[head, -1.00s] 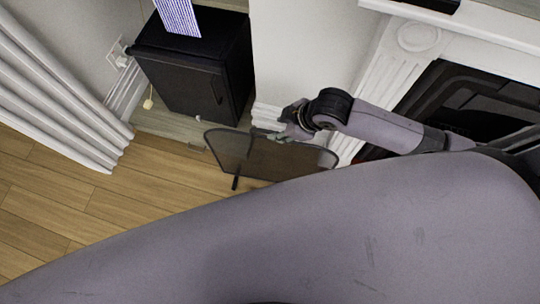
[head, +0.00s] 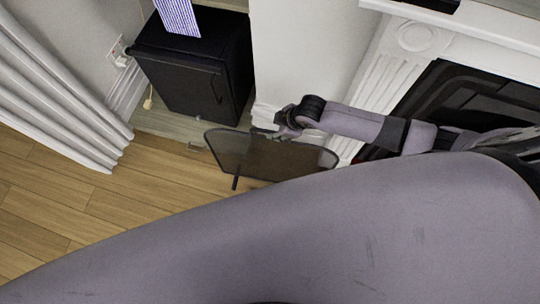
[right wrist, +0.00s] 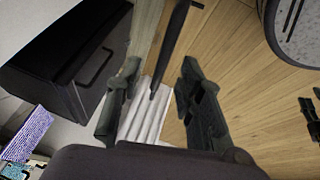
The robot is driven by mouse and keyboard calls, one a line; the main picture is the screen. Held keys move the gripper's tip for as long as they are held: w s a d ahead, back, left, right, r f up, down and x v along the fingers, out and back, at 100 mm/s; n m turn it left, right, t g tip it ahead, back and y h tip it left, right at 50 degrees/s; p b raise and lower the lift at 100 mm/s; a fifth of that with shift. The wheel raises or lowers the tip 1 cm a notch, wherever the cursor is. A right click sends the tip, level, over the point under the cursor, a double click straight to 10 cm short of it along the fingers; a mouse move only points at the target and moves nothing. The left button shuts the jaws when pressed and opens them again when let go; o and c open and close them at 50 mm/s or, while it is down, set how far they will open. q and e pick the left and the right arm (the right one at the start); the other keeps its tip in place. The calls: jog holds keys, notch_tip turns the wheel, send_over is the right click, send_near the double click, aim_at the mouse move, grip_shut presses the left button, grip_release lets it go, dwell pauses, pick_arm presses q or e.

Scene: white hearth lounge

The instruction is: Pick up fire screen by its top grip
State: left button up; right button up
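The fire screen (head: 235,150) is a dark, see-through panel with a thin frame and a small foot. It stands upright on the wood floor in front of the hearth in the head view. My right gripper (head: 275,134) is at its top edge, near the middle. In the right wrist view a dark narrow bar (right wrist: 171,45), seemingly the screen's top seen edge-on, runs between the fingers. The right gripper's fingers (right wrist: 160,97) are wide apart, with gaps on both sides of the bar. The top grip cannot be made out clearly.
A black cabinet (head: 185,75) stands behind the screen to the left, with a striped item (head: 178,15) on top. The white fireplace surround (head: 375,85) is to the right. A white curtain (head: 50,95) hangs at left. Wood floor (head: 110,205) is clear at lower left.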

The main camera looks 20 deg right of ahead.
aim_at(271, 131)
jog(key=shift+a+x, duration=0.15)
jog(key=shift+x, duration=1.2)
jog(key=shift+a+x, duration=0.15)
jog(key=shift+x, duration=1.15)
jog(key=shift+c, duration=0.4)
grip_shut()
jog(key=shift+w+a+r, duration=0.1)
jog(key=shift+w+r, duration=0.15)
jog(key=shift+r, duration=0.05)
